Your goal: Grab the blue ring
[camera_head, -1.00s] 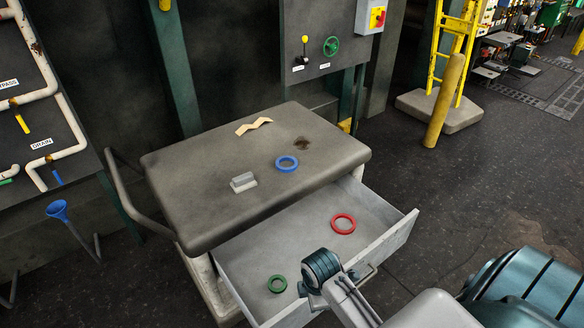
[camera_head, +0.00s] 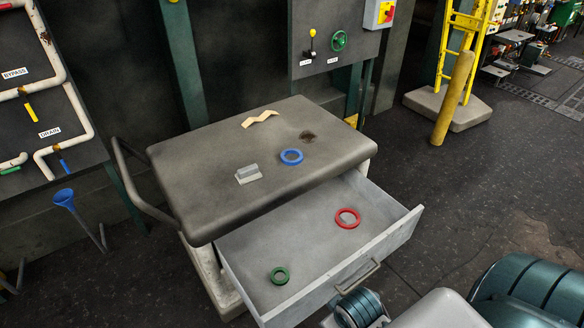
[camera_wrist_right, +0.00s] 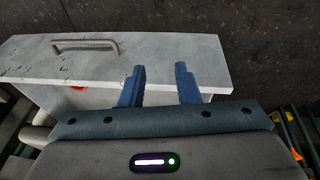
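The blue ring (camera_head: 291,157) lies flat on the grey top of the cart (camera_head: 215,150), right of its middle. In the right wrist view my right gripper (camera_wrist_right: 160,82) shows two blue fingers spread apart with nothing between them. It is outside the open drawer's front panel (camera_wrist_right: 190,65). In the head view only part of my right arm shows at the lower right, well away from the ring, and its fingers are hidden. My left gripper is in neither current view.
The open drawer (camera_head: 315,240) holds a red ring (camera_head: 347,218) and a green ring (camera_head: 280,276). A small grey block (camera_head: 248,174) and a tan zigzag piece (camera_head: 260,118) lie on the cart top. Open floor lies to the right.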

